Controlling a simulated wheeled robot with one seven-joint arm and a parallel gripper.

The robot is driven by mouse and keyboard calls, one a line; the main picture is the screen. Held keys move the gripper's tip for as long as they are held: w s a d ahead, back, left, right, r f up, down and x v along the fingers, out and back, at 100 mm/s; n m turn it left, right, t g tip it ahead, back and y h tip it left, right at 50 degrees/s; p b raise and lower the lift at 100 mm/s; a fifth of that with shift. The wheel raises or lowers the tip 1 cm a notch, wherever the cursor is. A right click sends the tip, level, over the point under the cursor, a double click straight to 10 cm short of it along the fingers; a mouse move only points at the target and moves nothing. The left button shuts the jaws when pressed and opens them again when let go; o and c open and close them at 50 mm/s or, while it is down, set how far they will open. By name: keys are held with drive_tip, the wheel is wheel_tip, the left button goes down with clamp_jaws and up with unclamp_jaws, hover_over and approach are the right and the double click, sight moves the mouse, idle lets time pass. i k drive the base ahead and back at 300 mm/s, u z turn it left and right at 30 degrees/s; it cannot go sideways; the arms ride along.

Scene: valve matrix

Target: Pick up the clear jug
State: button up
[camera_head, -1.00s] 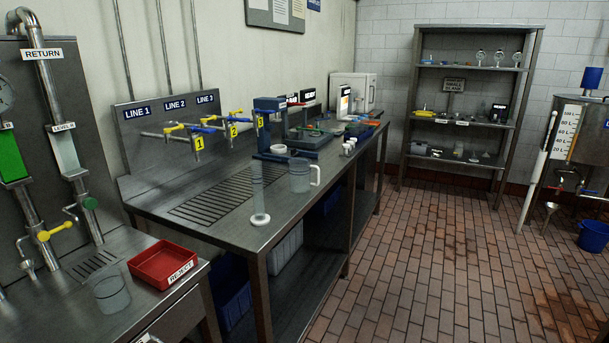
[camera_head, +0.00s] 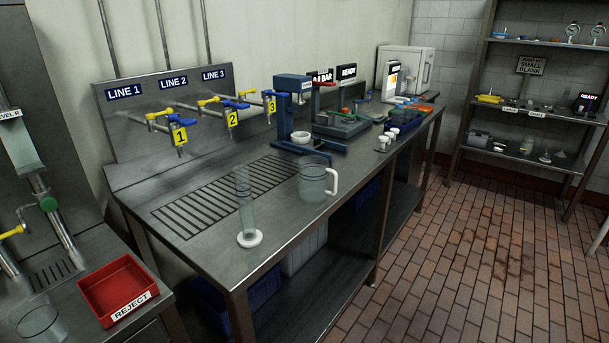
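The clear jug (camera_head: 312,183) stands upright on the steel bench (camera_head: 205,244), near its front edge. It is see-through with a white handle on its right side. A tall clear cylinder (camera_head: 244,200) on a round white base stands to its left, close to the bench's near corner. A second clear vessel without a visible handle (camera_head: 40,322) is at the bottom left, partly cut off by the frame. My gripper is not in view.
A red REJECT tray (camera_head: 119,287) sits on the left counter. Behind the jug are a drain grille (camera_head: 226,198), numbered taps (camera_head: 231,118) and a blue press stand (camera_head: 294,115). Small white cups (camera_head: 388,137) stand farther right. The tiled floor (camera_head: 450,270) in front is clear.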

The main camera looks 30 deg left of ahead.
sight(314, 170)
drive_tip(key=u, duration=0.25)
drive_tip(key=i, duration=1)
drive_tip(key=u, duration=0.25)
